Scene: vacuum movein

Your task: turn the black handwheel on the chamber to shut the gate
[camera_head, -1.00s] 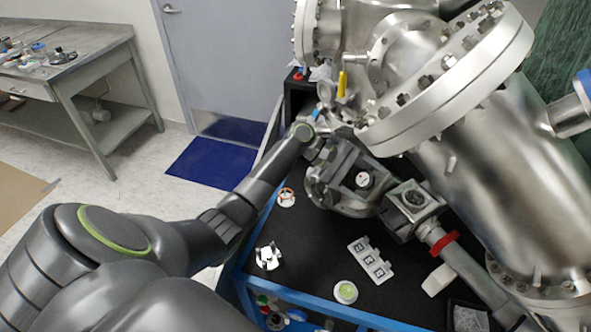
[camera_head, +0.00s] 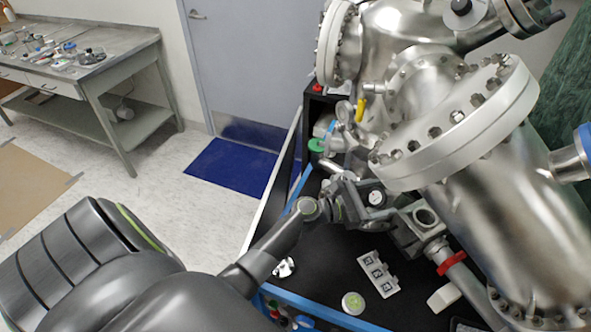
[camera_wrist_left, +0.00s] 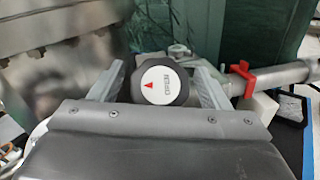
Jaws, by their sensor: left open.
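The black handwheel (camera_wrist_left: 142,98) has a white face with a red triangle and small lettering. It stands in the middle of the left wrist view, between the two fingers of my left gripper (camera_wrist_left: 160,68). The fingers are spread, with one on each side of the wheel; whether either touches it I cannot tell. In the head view the handwheel (camera_head: 376,198) shows small beside the steel chamber (camera_head: 490,190), with my left gripper (camera_head: 362,194) at it. My left arm comes in from the lower left. My right gripper is not in view.
A red clamp (camera_head: 450,262) sits on a pipe right of the handwheel. A marked white plate (camera_head: 378,273) and a round jar (camera_head: 353,303) lie on the black cart top. A large flange (camera_head: 455,125) overhangs the handwheel. Open floor lies left of the cart.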

